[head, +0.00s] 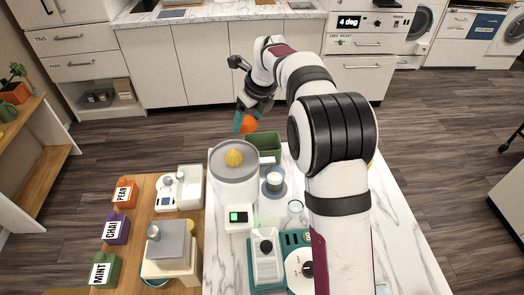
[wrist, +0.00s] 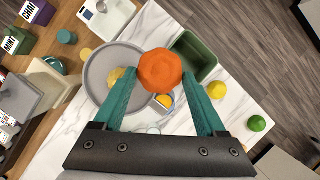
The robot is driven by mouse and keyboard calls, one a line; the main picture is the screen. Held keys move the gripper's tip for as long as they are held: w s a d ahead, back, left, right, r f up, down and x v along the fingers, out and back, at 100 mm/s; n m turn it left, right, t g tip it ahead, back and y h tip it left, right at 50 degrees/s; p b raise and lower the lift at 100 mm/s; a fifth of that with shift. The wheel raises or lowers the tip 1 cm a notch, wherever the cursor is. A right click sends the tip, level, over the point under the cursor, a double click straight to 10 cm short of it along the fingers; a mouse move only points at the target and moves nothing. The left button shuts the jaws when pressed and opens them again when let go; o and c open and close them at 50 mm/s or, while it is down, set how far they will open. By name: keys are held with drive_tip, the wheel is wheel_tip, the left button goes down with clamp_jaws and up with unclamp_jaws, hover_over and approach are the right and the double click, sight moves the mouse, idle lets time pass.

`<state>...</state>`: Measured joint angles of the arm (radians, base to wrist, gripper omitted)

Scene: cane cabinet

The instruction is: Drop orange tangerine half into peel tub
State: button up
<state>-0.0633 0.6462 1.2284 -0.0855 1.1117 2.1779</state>
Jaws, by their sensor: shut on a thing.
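The orange tangerine half (wrist: 161,71) is held between the teal fingers of my gripper (wrist: 160,78). In the head view the tangerine (head: 250,126) hangs at the fingertips of my gripper (head: 243,119), above the counter's far end. The green open tub (head: 264,143), which seems to be the peel tub, stands on the counter behind the juicer. In the wrist view the tub (wrist: 204,55) is just right of and past the tangerine, which lies over the gap between tub and juicer. The tub's visible inside looks empty; no label shows on it.
A juicer with a grey bowl (head: 226,174) and yellow cone stands beside the tub. A lemon (wrist: 217,89) and a lime (wrist: 257,123) lie right of the tub in the wrist view. Labelled boxes stand left.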

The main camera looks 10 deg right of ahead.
drive_tip(key=w+d+f+m+t+h, duration=0.1)
drive_tip(key=w+d+f+m+h, duration=0.1)
drive_tip(key=w+d+f+m, duration=0.35)
drive_tip(key=x, duration=0.2)
drive_tip(key=d+x, duration=0.1)
drive_tip(key=x, duration=0.1)
drive_tip(key=o, duration=1.5)
drive_tip(key=v, duration=1.5)
drive_tip(key=shift+r, duration=0.35)
drive_tip(key=shift+s, duration=0.15)
